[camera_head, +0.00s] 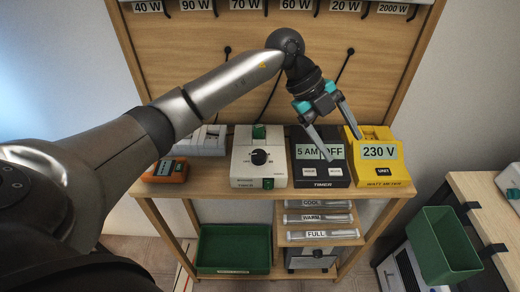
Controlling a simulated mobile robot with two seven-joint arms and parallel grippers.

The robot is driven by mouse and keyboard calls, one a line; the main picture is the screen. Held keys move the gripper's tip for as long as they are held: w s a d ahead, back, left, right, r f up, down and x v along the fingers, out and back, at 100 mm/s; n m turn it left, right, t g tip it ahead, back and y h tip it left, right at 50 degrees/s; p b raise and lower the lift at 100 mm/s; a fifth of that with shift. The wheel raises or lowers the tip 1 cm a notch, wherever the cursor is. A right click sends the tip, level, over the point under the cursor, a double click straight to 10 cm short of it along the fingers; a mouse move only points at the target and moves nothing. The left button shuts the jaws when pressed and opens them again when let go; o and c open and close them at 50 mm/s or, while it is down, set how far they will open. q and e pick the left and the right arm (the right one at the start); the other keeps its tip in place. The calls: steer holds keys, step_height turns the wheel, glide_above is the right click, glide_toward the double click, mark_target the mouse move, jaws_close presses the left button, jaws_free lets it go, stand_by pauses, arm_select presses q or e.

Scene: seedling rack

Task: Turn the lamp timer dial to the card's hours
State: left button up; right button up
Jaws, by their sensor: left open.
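A white timer (244,172) with a round black dial (259,157) stands on the shelf, left of centre. The dial's marks are too small to read. No separate card with hours can be made out. My left gripper (343,147) is open and empty, with its fingers pointing down over the black timer, right of the white timer's dial. My right gripper is out of view.
A yellow watt meter (380,179) reading "230 V" stands right of the black timer. An orange device (165,171) and a pale grey unit (203,142) are at left. A green bin (443,247) is at right.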

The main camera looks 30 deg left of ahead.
arm_select(q)
steer(key=a+n+y, duration=0.2)
steer(key=a+y, duration=0.3)
steer(key=a, duration=0.5)
steer(key=n+g+y, duration=0.2)
steer(key=n+y, duration=0.1)
glide_toward(260, 154)
steer(key=f, duration=0.6)
steer(key=s+f, duration=0.1)
steer(key=f, duration=0.2)
steer(key=shift+a, duration=0.2)
steer(key=shift+r, duration=0.1)
jaws_close()
